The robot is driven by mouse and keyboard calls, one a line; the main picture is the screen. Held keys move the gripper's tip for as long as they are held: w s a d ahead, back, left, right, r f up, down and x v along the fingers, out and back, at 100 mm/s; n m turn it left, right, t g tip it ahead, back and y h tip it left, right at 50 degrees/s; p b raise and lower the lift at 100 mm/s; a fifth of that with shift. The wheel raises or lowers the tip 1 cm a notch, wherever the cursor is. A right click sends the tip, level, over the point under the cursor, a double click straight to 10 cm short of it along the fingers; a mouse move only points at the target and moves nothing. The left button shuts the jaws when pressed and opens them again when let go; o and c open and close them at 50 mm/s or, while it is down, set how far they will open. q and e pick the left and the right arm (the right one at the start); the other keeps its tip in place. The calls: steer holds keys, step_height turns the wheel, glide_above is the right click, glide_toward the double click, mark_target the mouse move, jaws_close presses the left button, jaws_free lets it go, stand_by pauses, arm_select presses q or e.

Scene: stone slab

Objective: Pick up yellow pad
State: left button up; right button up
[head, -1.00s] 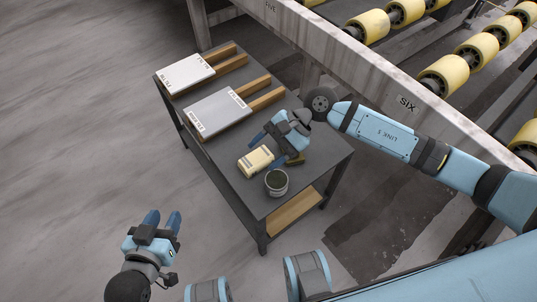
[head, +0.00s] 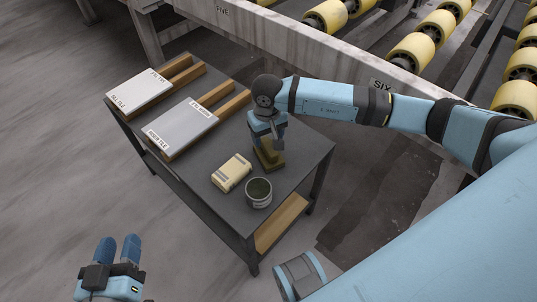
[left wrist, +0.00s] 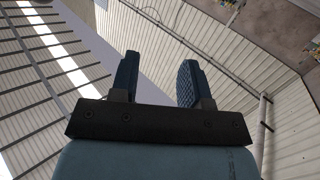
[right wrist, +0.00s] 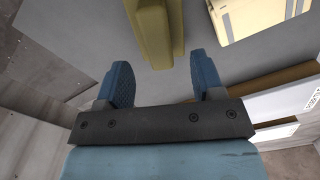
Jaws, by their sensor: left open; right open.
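An olive-yellow pad (head: 270,160) with a raised grip stands on the dark table, right of a cream-yellow block (head: 232,173). My right gripper (head: 268,139) points down just above the olive-yellow pad and partly hides it. In the right wrist view the pad's raised grip (right wrist: 154,28) lies ahead of the open fingers (right wrist: 160,70), roughly in line with the gap between them. I cannot tell whether they touch it. The cream block also shows there at the upper right (right wrist: 262,15). My left gripper (head: 118,242) is open and empty, away from the table.
A grey tin (head: 259,193) stands near the table's front corner, close to the block. Two labelled tiles, one white (head: 138,92) and one grey (head: 182,126), lie on wooden strips at the left. A roller conveyor (head: 360,75) runs behind the table.

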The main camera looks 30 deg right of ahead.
mark_target(269, 146)
steer(key=shift+f, duration=0.45)
steer(key=f, duration=0.2)
steer(key=f+b, duration=0.1)
steer(key=shift+s+d+f, duration=0.1)
steer(key=shift+s+f, duration=0.1)
steer(key=shift+f, duration=0.2)
steer(key=shift+f+b, duration=0.3)
steer(key=shift+f, duration=0.1)
steer(key=c, duration=1)
arm_select(q)
steer(key=r, duration=0.1)
steer(key=d+r+t, duration=0.1)
steer(key=shift+r+h, duration=0.35)
steer(key=shift+h, duration=0.05)
arm_select(e)
steer(key=shift+r, duration=0.1)
steer(key=shift+c, duration=0.6)
